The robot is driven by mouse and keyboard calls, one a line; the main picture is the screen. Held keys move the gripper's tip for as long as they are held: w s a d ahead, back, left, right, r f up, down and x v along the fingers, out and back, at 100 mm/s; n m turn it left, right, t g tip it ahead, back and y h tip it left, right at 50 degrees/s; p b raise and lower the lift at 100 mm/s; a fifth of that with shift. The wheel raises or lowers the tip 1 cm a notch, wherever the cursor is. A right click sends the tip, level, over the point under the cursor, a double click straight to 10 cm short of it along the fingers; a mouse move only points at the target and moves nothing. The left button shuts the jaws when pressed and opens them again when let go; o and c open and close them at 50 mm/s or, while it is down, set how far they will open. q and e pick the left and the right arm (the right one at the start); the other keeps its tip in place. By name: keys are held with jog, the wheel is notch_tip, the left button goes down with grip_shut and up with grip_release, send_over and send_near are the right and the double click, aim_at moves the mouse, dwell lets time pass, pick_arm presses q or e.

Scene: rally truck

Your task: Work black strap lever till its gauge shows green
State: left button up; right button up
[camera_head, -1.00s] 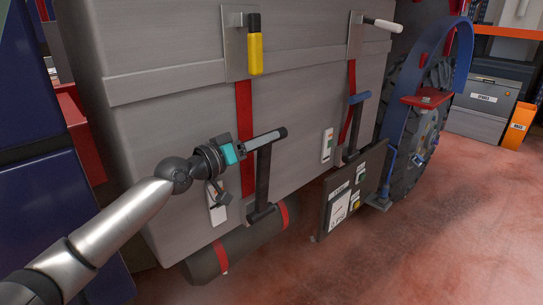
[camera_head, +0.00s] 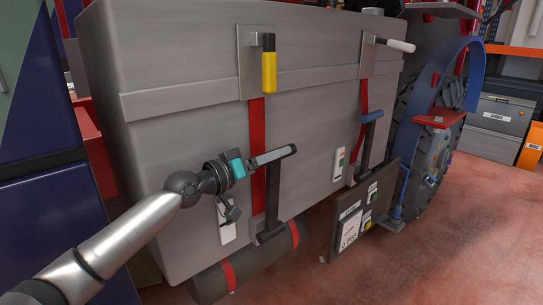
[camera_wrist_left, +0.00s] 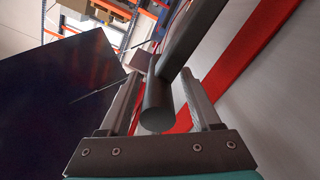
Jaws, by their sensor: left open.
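The black strap lever (camera_head: 273,200) stands on the lower left of the grey box's front, on a red strap. Its dark bar handle also shows in the wrist view (camera_wrist_left: 158,108). My left gripper (camera_head: 274,157) is at the top of this lever. In the wrist view its two fingers (camera_wrist_left: 161,85) are apart, one on each side of the handle; I cannot tell if they touch it. A white gauge plate (camera_head: 227,232) beside the lever is partly hidden by my gripper, and its reading cannot be made out. My right gripper is not in view.
A yellow-handled lever (camera_head: 268,72) is above, a white-handled one (camera_head: 400,45) at upper right and a blue-handled one (camera_head: 372,117) to the right, with its own gauge plate (camera_head: 340,163). A dark roll (camera_head: 258,262) hangs below. Red floor is open at right.

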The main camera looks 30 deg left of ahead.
pick_arm(q)
jog(key=shift+b+v, duration=0.45)
jog(key=shift+v, duration=1.45)
jog(key=b+v, duration=0.3)
jog(key=v, duration=0.8)
jog(key=shift+s, duration=0.2)
